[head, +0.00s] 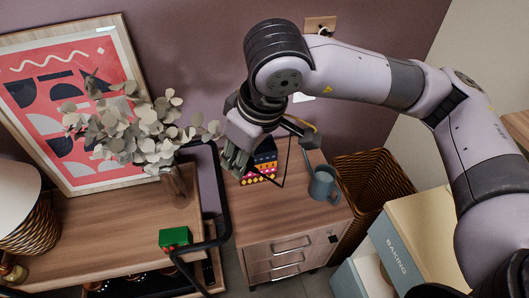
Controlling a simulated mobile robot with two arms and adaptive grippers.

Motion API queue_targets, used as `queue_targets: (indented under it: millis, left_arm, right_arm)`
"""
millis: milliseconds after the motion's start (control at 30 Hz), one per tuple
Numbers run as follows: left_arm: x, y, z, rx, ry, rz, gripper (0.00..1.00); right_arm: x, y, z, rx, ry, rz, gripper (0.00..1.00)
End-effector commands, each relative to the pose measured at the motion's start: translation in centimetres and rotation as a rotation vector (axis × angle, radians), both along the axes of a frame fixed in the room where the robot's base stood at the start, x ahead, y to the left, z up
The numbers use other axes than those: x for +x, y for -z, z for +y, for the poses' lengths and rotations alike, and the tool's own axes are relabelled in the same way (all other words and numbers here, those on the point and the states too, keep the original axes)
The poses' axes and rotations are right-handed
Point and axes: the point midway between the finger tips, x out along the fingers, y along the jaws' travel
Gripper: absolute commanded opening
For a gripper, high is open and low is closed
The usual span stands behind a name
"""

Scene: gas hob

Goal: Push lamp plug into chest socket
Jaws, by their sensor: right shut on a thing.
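My right gripper (237,158) is over the back left of the wooden chest of drawers (262,228), pointing down. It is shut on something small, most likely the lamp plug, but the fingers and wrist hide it. A thin black line, perhaps a cord, runs down beside the gripper to the chest top. A small dark square (332,238), perhaps the chest socket, sits at the upper right of the chest front, apart from the gripper. A lamp (27,233) with a white shade and woven base stands at the far left. My left gripper is out of view.
A colourful patterned box (264,162) and a grey-blue watering can (323,184) stand on the chest. A vase (175,186) with pale leaves is left, beside a black tubular frame (222,195). A woven basket (372,180) and boxes (415,235) are right. A wall outlet (320,25) is above.

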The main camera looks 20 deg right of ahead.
Motion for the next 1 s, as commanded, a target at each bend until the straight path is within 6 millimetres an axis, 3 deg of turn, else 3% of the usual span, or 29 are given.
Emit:
queue_targets:
  millis: [467, 1000]
  left_arm:
    - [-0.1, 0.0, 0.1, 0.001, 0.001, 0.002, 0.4]
    - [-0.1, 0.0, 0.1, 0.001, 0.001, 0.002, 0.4]
  right_arm:
    - [0.2, 0.1, 0.5, 0.0, -0.033, 0.002, 0.05]
    - [3.7, 4.5, 4.0, 0.0, -0.382, 0.002, 0.05]
